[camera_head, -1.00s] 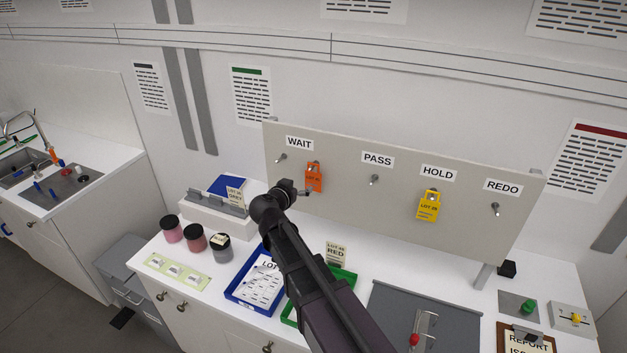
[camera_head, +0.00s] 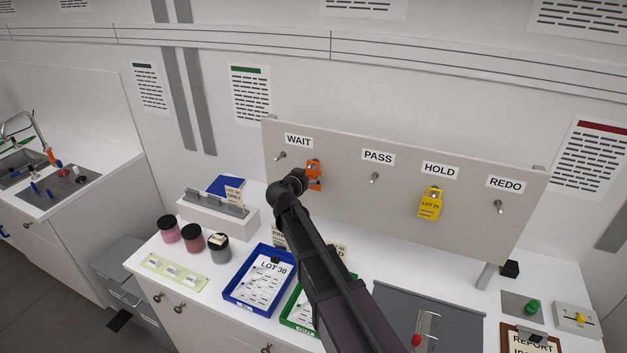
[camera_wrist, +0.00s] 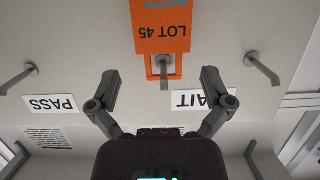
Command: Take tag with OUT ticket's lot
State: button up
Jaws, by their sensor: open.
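An orange tag (camera_head: 314,170) hangs on a peg of the grey board (camera_head: 410,197), between the WAIT and PASS signs. In the wrist view, which is upside down, the orange tag (camera_wrist: 162,28) reads LOT 45. My gripper (camera_wrist: 159,85) is open and empty, its fingers spread on either side of the peg's line. In the head view my gripper (camera_head: 309,183) is in front of the orange tag and partly covers it. A yellow tag (camera_head: 430,206) hangs under HOLD; its lot number is hard to read.
A blue tray (camera_head: 234,296) holds a LOT 30 sheet. A green tray (camera_head: 291,319) is partly behind my arm. Several jars (camera_head: 193,237) stand at left. A grey mat (camera_head: 395,300) lies at right. Bare pegs stick out beside the orange tag.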

aim_at(313, 173)
jog(key=b+x, duration=0.1)
jog(key=x, duration=0.3)
jog(key=shift+w+a+f+b, duration=0.1)
jog(key=shift+a+f+b, duration=0.05)
jog(key=shift+f+b, duration=0.2)
jog(key=shift+w+d, duration=0.25)
jog(key=shift+w, duration=0.15)
jog(key=shift+c, duration=0.2)
jog(key=c, duration=0.5)
